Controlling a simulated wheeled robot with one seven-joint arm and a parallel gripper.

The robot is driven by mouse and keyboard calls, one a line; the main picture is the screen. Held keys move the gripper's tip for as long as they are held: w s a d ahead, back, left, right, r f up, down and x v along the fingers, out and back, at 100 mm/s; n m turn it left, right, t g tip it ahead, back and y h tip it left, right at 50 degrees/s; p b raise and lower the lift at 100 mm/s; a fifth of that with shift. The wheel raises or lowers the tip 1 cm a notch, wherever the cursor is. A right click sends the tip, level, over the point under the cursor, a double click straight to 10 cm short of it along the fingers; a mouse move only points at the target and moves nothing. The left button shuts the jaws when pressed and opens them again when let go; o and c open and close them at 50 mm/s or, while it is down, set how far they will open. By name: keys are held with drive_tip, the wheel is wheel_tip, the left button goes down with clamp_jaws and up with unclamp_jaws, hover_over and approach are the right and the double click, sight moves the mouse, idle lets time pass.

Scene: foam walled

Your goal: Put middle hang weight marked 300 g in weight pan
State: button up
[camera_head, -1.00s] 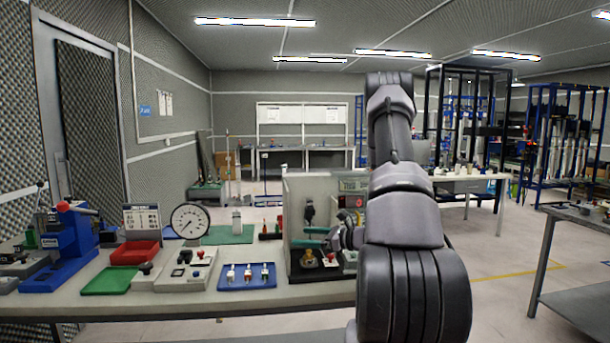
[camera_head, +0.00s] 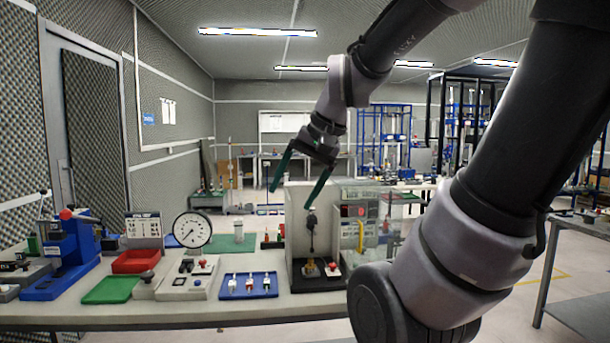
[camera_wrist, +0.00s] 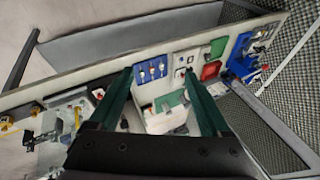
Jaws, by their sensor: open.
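A blue tray (camera_head: 246,296) on the bench holds three small upright pieces in a row, and the middle piece (camera_head: 249,283) may be the 300 g hang weight, though no marking is readable. The tray (camera_wrist: 150,88) and its row also show in the wrist view, beyond my fingertips. I cannot pick out the weight pan for certain. My gripper (camera_head: 292,198) is open and empty, its two green fingers spread and pointing down, high above the bench. It also shows in the wrist view (camera_wrist: 158,85).
A walled test stand (camera_head: 299,215) rises from the bench to the right of the tray. A round dial gauge (camera_head: 192,229), a red bin (camera_head: 135,262), a green tray (camera_head: 110,290) and a blue press (camera_head: 70,255) stand to the left. The air around my gripper is clear.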

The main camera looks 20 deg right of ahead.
drive_tip(key=s+r+t, duration=0.1)
drive_tip(key=s+d+r+n+t+h, duration=0.1)
drive_tip(key=r, duration=0.1)
drive_tip(key=shift+d+n, duration=0.2)
drive_tip(key=shift+n, duration=0.1)
idle(1.1)
